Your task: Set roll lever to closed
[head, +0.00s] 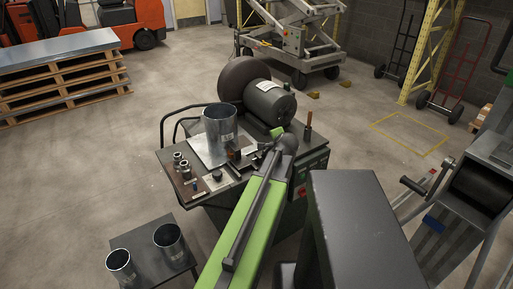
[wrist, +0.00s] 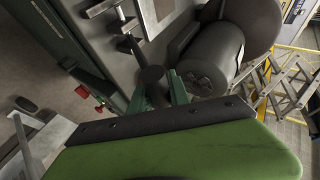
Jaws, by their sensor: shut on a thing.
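A dark lever with a rounded end (wrist: 152,75) shows in the wrist view, between the two green fingers of my gripper (wrist: 160,92). My gripper is shut on it. A thin dark rod runs from near this lever toward small fittings on the grey machine top (wrist: 98,28). In the head view my gripper (head: 275,134) is over the right part of the bench machine (head: 225,200), in front of the dark motor (head: 270,103). There my own arm hides most of the lever, and I cannot tell its setting.
A metal duct cylinder (head: 219,122) stands on a plate on the machine top, left of my gripper. A large dark disc (head: 238,75) is behind. Two more metal cylinders (head: 168,238) stand on a low table at lower left.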

